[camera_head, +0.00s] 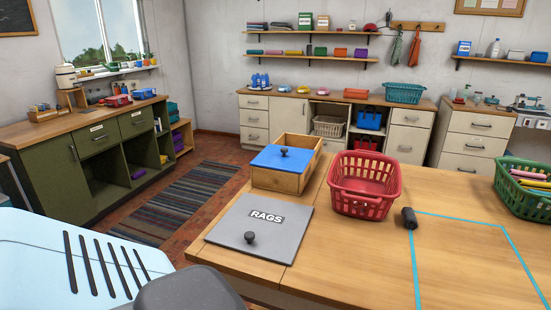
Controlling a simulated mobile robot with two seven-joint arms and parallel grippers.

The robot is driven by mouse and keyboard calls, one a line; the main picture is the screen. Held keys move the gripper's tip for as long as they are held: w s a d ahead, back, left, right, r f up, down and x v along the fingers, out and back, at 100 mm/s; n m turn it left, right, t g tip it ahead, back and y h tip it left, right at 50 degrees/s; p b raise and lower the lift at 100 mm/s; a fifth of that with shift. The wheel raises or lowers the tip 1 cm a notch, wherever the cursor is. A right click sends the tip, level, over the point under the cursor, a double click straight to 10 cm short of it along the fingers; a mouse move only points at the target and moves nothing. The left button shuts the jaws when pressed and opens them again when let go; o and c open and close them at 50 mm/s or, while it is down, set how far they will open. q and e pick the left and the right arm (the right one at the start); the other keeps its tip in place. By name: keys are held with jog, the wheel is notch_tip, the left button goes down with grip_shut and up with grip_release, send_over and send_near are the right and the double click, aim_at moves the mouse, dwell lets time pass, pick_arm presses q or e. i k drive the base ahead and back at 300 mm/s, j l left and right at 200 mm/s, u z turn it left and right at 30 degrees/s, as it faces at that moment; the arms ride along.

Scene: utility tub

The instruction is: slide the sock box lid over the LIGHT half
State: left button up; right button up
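The wooden sock box (273,179) stands on the table near its left edge. The far part of the box is open, and bare wooden inner walls (300,146) show there. I see no LIGHT label and cannot tell from markings which half is which. The contents under the lid are hidden. Neither of my grippers is in view.
A grey RAGS panel (284,239) with a dark knob lies in front of the box. An empty red basket (361,199) stands close to its right. A small black object (409,218) sits by a blue tape outline (460,219). A green basket (520,201) holds coloured items. The table's right front is clear.

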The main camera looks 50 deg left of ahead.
aim_at(292, 160)
jog(key=u, duration=1.3)
jog(key=i+j+u, duration=0.15)
jog(key=i, duration=0.3)
